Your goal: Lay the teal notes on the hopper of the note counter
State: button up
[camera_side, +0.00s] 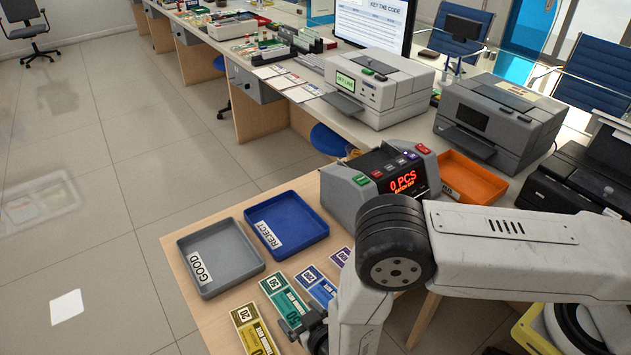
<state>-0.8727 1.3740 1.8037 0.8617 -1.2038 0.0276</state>
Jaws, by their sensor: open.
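The teal notes (283,293), a banded bundle marked 50, lie flat on the wooden counter between a yellow and a blue bundle. My gripper (299,328) is open and low over the near end of the teal notes. Its dark fingertips cover part of that end, and I cannot tell whether they touch it. The grey note counter (343,196) stands behind, with a red display reading 0 PCS. My arm hides its lower right part, and its hopper is not clearly seen.
A yellow bundle (252,330), a blue bundle (314,284) and a purple bundle (341,256) lie beside the teal one. The grey GOOD tray (247,236) and blue REJECT tray (318,213) sit behind them. An orange tray (489,172) stands right of the note counter.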

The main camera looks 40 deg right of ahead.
jog(key=shift+v, duration=2.6)
jog(key=shift+w+r, duration=0.1)
jog(key=shift+r, duration=0.05)
jog(key=shift+w+r, duration=0.15)
jog(key=shift+w, duration=0.05)
jog(key=w+r+g, duration=0.1)
jog(key=w+d+r+g, duration=0.1)
jog(key=w+r, duration=0.1)
jog(key=w+d+r+g, duration=0.1)
jog(key=r, duration=0.1)
jog(key=shift+w+m+y, duration=0.15)
jog(key=shift+m+y, duration=0.15)
jog(key=shift+m, duration=0.1)
jog(key=w+d+r+g, duration=0.2)
jog(key=d+r+g, duration=0.1)
jog(key=d+r, duration=0.35)
jog(key=s+d+r+g, duration=0.2)
jog(key=s+d+r, duration=0.3)
jog(key=d, duration=0.3)
jog(key=s+d+r+g, duration=0.3)
jog(key=s+d+r, duration=0.3)
jog(key=d, duration=0.3)
jog(key=shift+s+n, duration=0.35)
jog(key=shift+n, duration=0.05)
jog(key=shift+w+a, duration=0.1)
